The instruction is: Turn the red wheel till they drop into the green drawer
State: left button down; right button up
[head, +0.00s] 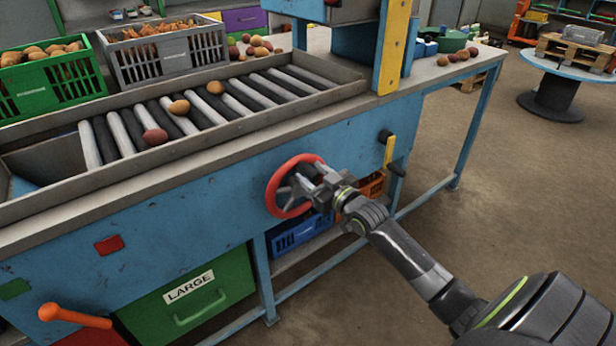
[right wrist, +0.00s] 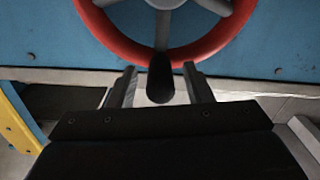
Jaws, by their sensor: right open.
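The red wheel (head: 271,195) is on the blue front of the sorting table; its lower rim (right wrist: 222,42) fills the top of the right wrist view. My right gripper (head: 305,180) is at the wheel, open. In the right wrist view a dark knob (right wrist: 160,80) stands between its two fingers, with gaps on both sides. The green drawer (head: 190,300), labelled LARGE, is below the table to the left of the wheel and looks closed. Three potatoes, a reddish one (head: 155,137) and two tan ones (head: 180,107) (head: 215,87), lie on the rollers. My left gripper is not in view.
An orange-handled lever (head: 75,317) sticks out at the lower left. A yellow-and-black handle (head: 390,150) is right of the wheel. A blue crate (head: 300,235) stands under the table. Green (head: 50,85) and grey (head: 165,55) crates of produce stand behind. The floor at right is open.

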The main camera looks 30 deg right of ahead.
jog(key=shift+w+a, duration=0.1)
jog(key=shift+w, duration=1)
jog(key=shift+c, duration=0.5)
grip_shut()
